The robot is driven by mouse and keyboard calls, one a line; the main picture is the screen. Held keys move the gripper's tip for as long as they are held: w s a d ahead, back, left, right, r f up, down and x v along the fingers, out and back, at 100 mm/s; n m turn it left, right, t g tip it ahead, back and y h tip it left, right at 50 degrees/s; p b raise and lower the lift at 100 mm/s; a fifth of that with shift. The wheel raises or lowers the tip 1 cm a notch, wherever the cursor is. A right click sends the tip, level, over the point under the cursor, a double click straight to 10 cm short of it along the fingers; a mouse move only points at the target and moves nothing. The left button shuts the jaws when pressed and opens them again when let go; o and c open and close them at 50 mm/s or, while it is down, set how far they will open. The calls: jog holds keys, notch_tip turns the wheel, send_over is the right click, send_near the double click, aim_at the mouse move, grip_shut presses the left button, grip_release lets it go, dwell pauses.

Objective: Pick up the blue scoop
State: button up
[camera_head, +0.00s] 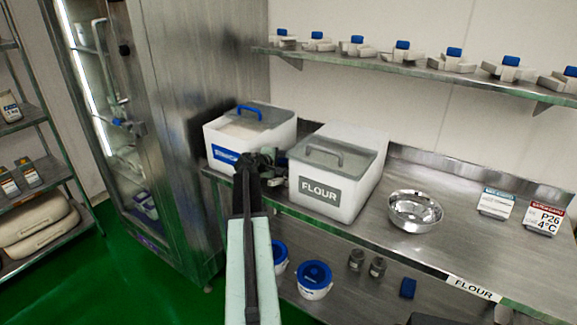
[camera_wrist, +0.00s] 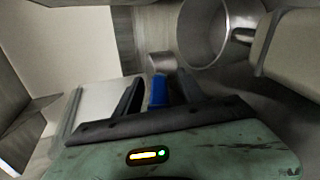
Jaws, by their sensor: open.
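In the wrist view, a small blue piece (camera_wrist: 159,91), which looks like the scoop's handle, shows between the two dark fingers of my gripper (camera_wrist: 160,86). A short grey metal part lies just beyond it; I cannot tell if it belongs to the scoop. The fingers are apart, one on each side of the blue piece, and I cannot tell if they touch it. In the head view my gripper (camera_head: 266,160) is at the gap between two white bins on the steel counter. There my arm and gripper hide the scoop.
The left bin (camera_head: 222,138) has a blue handle on its lid. The FLOUR bin (camera_head: 345,200) stands close to the gripper's right. A steel bowl (camera_head: 414,222) and signs are further right. A shelf (camera_head: 390,66) with several blue-topped items runs above. Blue-lidded tubs (camera_head: 313,294) sit below.

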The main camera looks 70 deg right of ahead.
grip_shut()
jog(key=shift+r, duration=0.15)
notch_tip(320, 180, up, 28)
jog(key=p, duration=2.8)
